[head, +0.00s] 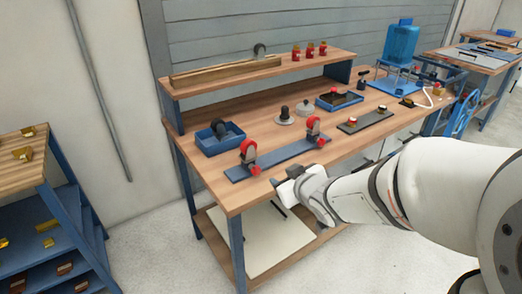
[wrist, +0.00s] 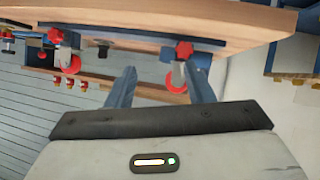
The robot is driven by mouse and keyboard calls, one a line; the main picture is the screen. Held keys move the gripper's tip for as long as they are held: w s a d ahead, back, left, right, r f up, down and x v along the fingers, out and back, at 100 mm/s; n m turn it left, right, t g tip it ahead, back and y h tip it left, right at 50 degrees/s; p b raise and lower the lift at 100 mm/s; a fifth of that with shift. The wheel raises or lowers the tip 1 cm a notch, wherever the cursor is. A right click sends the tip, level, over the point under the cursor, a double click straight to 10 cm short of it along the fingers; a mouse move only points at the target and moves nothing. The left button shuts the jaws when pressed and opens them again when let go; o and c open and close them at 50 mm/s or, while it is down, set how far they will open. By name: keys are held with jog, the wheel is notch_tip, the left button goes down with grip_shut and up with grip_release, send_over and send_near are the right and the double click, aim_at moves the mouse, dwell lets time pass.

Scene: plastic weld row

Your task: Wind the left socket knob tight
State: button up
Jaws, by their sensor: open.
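Two grey-and-red sockets stand on a long blue plate (head: 283,158) along the bench's front edge. The left socket (head: 249,152) has a curved red part on top and a small red knob (head: 255,170) low in front. In the wrist view the picture is upside down, and this star-shaped knob (wrist: 184,50) shows right of centre. The right socket (head: 313,128) looks alike; its knob (wrist: 56,35) is at the wrist view's left. My gripper (head: 282,181) is open and empty, just off the bench's front edge. In the wrist view its fingers (wrist: 161,70) point towards the left socket, apparently apart from it.
A blue tray (head: 220,151) with a dark item stands behind the left socket. A dark strip (head: 366,121) with small parts lies to the right. A raised shelf (head: 330,57) runs along the back. A blue-framed rack (head: 75,215) stands left across open floor.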

aim_at(257, 172)
jog(key=w+a+f, duration=0.1)
jog(key=a, duration=0.1)
jog(key=w+a+f+n+y+p, duration=0.1)
jog(key=w+a, duration=0.1)
jog(key=w+a+f+y+p, duration=0.1)
jog(key=w+a+f, duration=0.1)
jog(key=shift+w, duration=0.2)
jog(key=shift+w+a+f, duration=0.15)
jog(key=shift+w+a, duration=0.15)
jog(key=shift+w, duration=0.2)
jog(key=shift+c, duration=0.5)
jog(key=c, duration=0.9)
